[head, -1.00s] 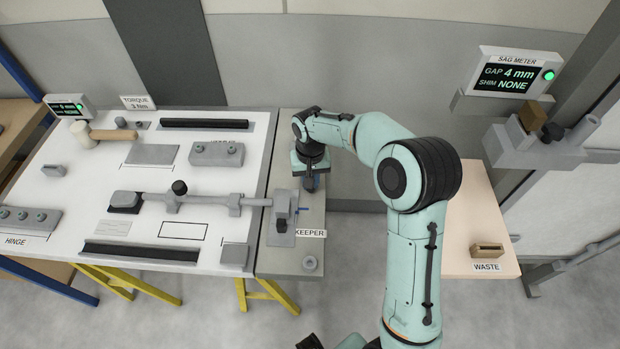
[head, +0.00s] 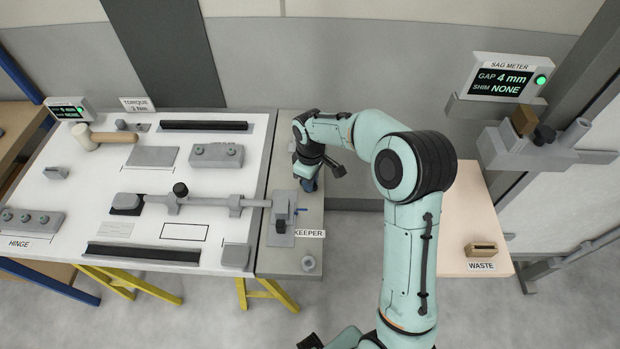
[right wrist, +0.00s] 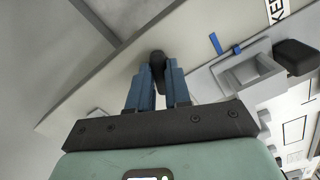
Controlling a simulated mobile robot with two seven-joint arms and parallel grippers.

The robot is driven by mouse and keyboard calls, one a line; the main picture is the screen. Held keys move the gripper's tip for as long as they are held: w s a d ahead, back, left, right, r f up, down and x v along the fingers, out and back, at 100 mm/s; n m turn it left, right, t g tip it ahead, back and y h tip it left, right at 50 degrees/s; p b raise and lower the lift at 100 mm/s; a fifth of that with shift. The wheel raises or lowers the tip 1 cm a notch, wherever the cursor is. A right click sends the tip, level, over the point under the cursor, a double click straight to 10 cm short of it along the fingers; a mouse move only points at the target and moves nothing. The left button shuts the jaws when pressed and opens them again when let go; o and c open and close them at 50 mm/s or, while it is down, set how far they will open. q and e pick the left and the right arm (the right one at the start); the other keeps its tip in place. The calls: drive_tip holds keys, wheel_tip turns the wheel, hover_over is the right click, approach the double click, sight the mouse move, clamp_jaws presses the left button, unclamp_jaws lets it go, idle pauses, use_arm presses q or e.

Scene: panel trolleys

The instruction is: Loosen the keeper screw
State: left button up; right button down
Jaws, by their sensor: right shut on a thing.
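The keeper (head: 281,212) is a grey block fitting on the grey side shelf, beside its KEEPER label; a bar from the board runs to it. In the right wrist view the keeper (right wrist: 248,74) lies right of my fingers. A small blue piece (head: 301,211) sticks out of it; I cannot tell whether it is the keeper screw. My right gripper (head: 308,186) is behind the keeper in the head view, apart from it. Its blue fingers (right wrist: 158,85) are shut on a dark rounded thing (right wrist: 158,60), mostly hidden. My left gripper (head: 310,342) barely shows at the bottom edge.
The white board (head: 60,225) left of the keeper carries a mallet (head: 112,137) and several fittings. A round grey post (head: 308,263) stands at the shelf's front. A waste table (head: 485,215) and the sag meter (head: 505,80), reading GAP 4 mm, SHIM NONE, are right.

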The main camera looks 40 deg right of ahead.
use_arm(q)
drive_tip(key=shift+w+r+p, duration=0.3)
drive_tip(key=shift+r, duration=0.15)
use_arm(e)
drive_tip(key=shift+w+d+n, duration=0.1)
drive_tip(key=shift+n, duration=1.8)
drive_tip(key=c, duration=1.1)
unclamp_jaws()
drive_tip(key=shift+o, duration=0.2)
use_arm(q)
drive_tip(key=shift+w+r+p, duration=0.6)
drive_tip(key=shift+r, duration=0.2)
use_arm(e)
wheel_tip(320, 180, up, 14)
drive_tip(key=shift+f, duration=0.25)
